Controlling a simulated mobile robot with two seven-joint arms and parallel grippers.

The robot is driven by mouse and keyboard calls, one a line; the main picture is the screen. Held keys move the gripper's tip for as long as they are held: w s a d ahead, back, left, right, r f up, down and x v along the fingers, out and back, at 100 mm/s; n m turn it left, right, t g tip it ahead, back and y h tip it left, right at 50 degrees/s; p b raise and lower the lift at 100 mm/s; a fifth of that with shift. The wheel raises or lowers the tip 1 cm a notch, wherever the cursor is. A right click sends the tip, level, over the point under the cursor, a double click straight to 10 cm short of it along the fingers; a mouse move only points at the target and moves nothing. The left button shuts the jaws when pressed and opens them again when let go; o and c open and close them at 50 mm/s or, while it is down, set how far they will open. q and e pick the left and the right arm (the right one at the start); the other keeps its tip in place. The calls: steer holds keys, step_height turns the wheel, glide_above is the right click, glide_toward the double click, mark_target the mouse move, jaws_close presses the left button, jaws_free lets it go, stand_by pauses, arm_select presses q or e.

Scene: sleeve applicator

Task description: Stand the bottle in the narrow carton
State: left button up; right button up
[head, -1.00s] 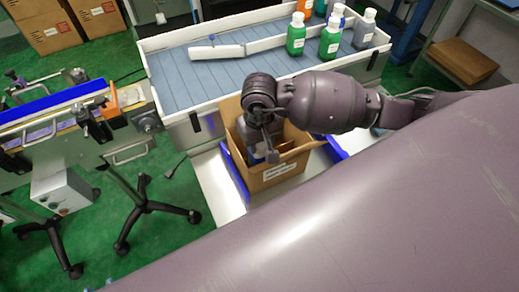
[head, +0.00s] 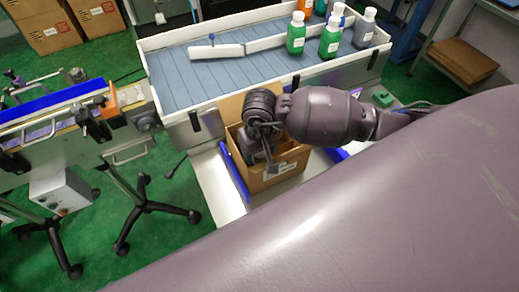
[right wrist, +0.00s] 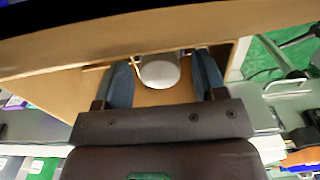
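The open brown carton (head: 296,165) with a white label stands on the light bench in the middle of the head view. My right gripper (head: 259,156) points down into it, its fingers spread apart. In the right wrist view, a bottle with a pale round cap (right wrist: 160,71) is between the two fingers of the right gripper (right wrist: 165,78). My left gripper is not in view.
Behind the carton is a white-rimmed tray (head: 190,85) holding several bottles, including a green one (head: 296,35) and a grey one (head: 364,28). Blue rails (head: 235,172) flank the carton. A conveyor (head: 60,115) stands at the left.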

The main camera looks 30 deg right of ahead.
step_height(320, 180, up, 12)
steer(key=shift+r, duration=0.15)
stand_by(0.7)
steer(key=shift+s, duration=0.1)
stand_by(0.4)
